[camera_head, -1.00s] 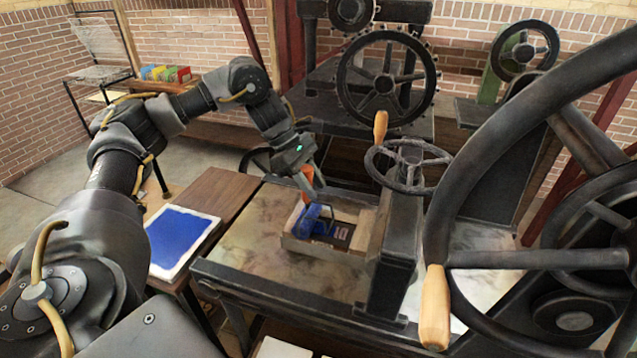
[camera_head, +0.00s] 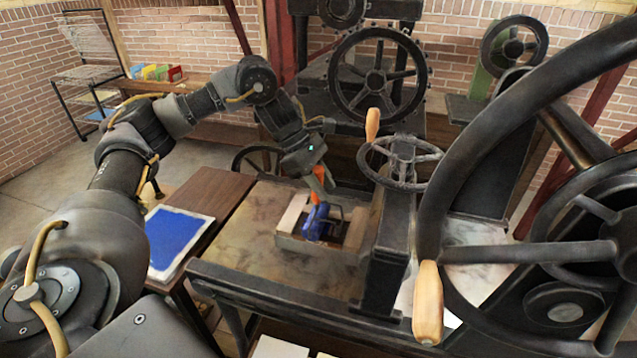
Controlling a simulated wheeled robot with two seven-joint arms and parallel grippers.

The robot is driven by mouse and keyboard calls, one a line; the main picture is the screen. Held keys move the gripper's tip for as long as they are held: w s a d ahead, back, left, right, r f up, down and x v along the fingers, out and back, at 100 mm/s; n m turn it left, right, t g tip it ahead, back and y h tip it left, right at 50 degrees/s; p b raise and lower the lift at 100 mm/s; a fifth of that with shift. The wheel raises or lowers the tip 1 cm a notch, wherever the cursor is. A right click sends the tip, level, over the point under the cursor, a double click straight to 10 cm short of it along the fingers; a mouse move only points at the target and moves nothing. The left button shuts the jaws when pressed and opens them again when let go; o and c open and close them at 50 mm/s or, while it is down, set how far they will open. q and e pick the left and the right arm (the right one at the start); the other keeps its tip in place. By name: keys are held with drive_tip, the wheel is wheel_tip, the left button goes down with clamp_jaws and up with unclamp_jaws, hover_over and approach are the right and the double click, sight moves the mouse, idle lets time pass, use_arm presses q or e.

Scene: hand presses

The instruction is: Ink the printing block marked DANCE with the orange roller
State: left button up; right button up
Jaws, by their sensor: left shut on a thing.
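The orange-handled roller (camera_head: 318,219) has a blue, inked drum and stands inside the wooden frame on the press bed (camera_head: 235,246). My left gripper (camera_head: 321,188) is shut on its orange handle from above. The printing block (camera_head: 336,236) lies in the frame, dark and largely hidden behind the roller; its lettering cannot be read now. The blue ink slab (camera_head: 177,240) lies on the wooden table left of the press. My right gripper is not in view.
A large black handwheel with a wooden handle (camera_head: 428,302) fills the right side. A smaller handwheel (camera_head: 404,160) and the press's upright stand just right of the frame. The bed's left part is bare.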

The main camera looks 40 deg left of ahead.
use_arm(q)
drive_tip(key=shift+w+d, duration=0.25)
drive_tip(key=shift+d, duration=0.4)
drive_tip(key=shift+w+d, duration=0.25)
drive_tip(key=shift+d, duration=0.5)
